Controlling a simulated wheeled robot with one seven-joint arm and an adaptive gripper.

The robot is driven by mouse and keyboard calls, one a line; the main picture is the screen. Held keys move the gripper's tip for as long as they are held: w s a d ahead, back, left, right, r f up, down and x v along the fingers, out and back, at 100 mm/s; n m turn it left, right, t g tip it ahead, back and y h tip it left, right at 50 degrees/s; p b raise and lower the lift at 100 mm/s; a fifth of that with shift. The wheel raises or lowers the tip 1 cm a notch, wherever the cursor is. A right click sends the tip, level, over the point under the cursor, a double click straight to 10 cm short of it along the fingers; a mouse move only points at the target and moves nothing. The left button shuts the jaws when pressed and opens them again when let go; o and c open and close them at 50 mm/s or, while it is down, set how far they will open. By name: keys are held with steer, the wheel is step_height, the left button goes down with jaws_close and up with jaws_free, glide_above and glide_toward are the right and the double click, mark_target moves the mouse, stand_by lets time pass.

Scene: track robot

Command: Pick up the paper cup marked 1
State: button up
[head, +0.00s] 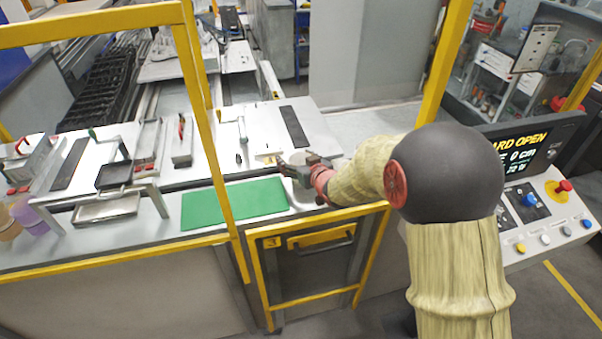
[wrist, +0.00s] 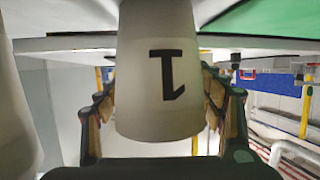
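The paper cup marked 1 (wrist: 158,105) is white with a black 1. It fills the middle of the wrist view, where the picture is upside down and the cup's mouth end is lower. The fingers of my gripper (wrist: 160,108) flank the cup, one on each side. Their inner faces lie close along its edges, and the cup hides part of them. I cannot tell whether they touch it. In the head view my gripper (head: 306,172) is low over the counter beside the green mat (head: 235,204), largely covering the white shape under it.
Another white cup-like surface (wrist: 14,125) is at the left edge of the wrist view. A yellow post (head: 210,140) and a yellow-framed door (head: 315,265) border the counter. Purple (head: 35,217) and tan cups stand at the far left. A control panel (head: 548,218) stands right.

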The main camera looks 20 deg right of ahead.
steer(key=c, duration=0.6)
